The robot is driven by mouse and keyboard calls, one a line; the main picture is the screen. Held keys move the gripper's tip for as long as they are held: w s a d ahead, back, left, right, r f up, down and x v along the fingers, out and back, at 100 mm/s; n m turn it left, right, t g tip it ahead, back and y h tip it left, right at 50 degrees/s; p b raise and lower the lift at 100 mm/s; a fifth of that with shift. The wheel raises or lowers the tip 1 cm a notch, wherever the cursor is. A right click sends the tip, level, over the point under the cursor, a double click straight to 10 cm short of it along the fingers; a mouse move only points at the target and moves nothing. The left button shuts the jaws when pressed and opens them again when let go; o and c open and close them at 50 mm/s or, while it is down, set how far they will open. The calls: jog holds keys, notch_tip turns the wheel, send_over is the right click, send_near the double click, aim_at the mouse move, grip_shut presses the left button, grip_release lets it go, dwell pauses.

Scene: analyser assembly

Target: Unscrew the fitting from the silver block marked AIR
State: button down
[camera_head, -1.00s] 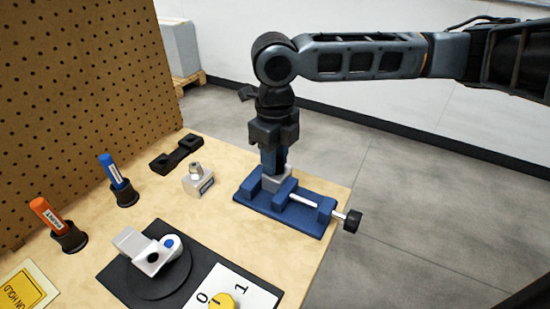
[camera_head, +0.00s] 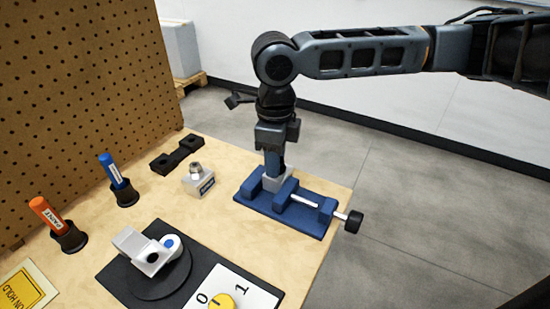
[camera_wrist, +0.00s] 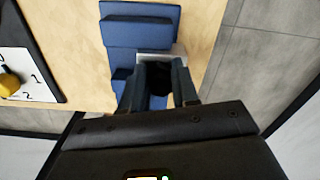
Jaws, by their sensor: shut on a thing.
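A silver block (camera_head: 277,181) sits in the jaws of a blue vise (camera_head: 310,218); no marking on it can be read. The block also shows in the wrist view (camera_wrist: 150,56). My gripper (camera_head: 273,166) points straight down over this block and is shut on a fitting at its top. The fitting is hidden between the fingers (camera_wrist: 158,90). A second silver block (camera_head: 199,184) stands on the table left of the vise, with a metal fitting (camera_head: 196,168) on top and a label too small to read.
A black holder (camera_head: 177,155) lies behind the second block. Blue (camera_head: 113,170) and orange (camera_head: 48,212) markers stand in cups at left. A black mat with a white device (camera_head: 143,249) and a yellow knob (camera_head: 221,301) are in front. The vise handle (camera_head: 353,221) overhangs the table's right edge.

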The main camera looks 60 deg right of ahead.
jog(key=n, duration=0.3)
jog(key=shift+a, duration=0.1)
jog(key=shift+c, duration=1)
grip_release()
jog(key=shift+r, duration=0.2)
jog(key=shift+r+p, duration=2.15)
jog(key=shift+r, duration=0.25)
